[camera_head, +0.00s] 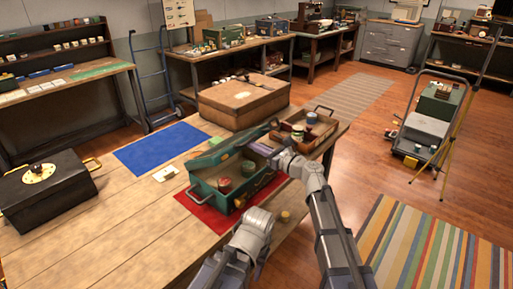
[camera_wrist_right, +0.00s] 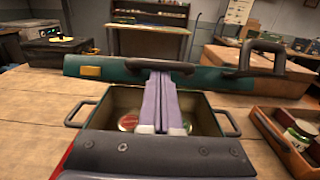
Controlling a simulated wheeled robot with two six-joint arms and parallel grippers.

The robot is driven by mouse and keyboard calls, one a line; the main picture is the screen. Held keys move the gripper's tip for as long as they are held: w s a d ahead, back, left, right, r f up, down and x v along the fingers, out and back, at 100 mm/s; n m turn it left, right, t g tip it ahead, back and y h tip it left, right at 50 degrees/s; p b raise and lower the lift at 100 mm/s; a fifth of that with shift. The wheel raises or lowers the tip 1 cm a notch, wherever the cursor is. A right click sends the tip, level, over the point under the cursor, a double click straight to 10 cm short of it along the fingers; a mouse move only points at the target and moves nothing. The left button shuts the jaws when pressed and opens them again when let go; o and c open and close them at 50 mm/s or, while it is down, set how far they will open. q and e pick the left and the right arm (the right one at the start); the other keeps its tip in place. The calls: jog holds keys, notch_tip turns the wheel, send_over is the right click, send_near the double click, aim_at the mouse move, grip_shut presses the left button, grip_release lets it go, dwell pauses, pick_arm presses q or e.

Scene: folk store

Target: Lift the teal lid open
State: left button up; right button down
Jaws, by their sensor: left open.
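The teal toolbox (camera_head: 207,201) stands on a red mat (camera_head: 188,201) at the table's front edge, with round tins inside. Its teal lid (camera_head: 216,152) is raised and tilted along the far side. In the right wrist view the lid (camera_wrist_right: 108,69) crosses the picture above the open box (camera_wrist_right: 104,105), with a dark handle (camera_wrist_right: 160,66) at its middle. My right gripper (camera_head: 279,153) is at the box's right side. Its purple fingers (camera_wrist_right: 164,78) are together, tips right at that handle; exact contact is unclear. My left gripper (camera_head: 254,222) is open and empty, in front of the box.
A wooden tray (camera_head: 318,143) with tins stands right of the box, and a big brown case (camera_head: 243,103) behind. A black box (camera_head: 47,195) is at far left. A blue mat (camera_head: 158,146) and a small pale card (camera_head: 166,173) lie left. The table's left front is clear.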

dwell(0.3)
jog(key=shift+w+a+r+p, duration=0.25)
jog(key=shift+a+r+p, duration=0.05)
jog(key=shift+r+p, duration=0.3)
jog(key=shift+w+a+r+p, duration=0.2)
jog(key=shift+a+r+p, duration=0.05)
jog(key=shift+r+p, duration=0.3)
jog(key=shift+s+f, duration=0.1)
jog(key=v, duration=1.1)
dwell(0.5)
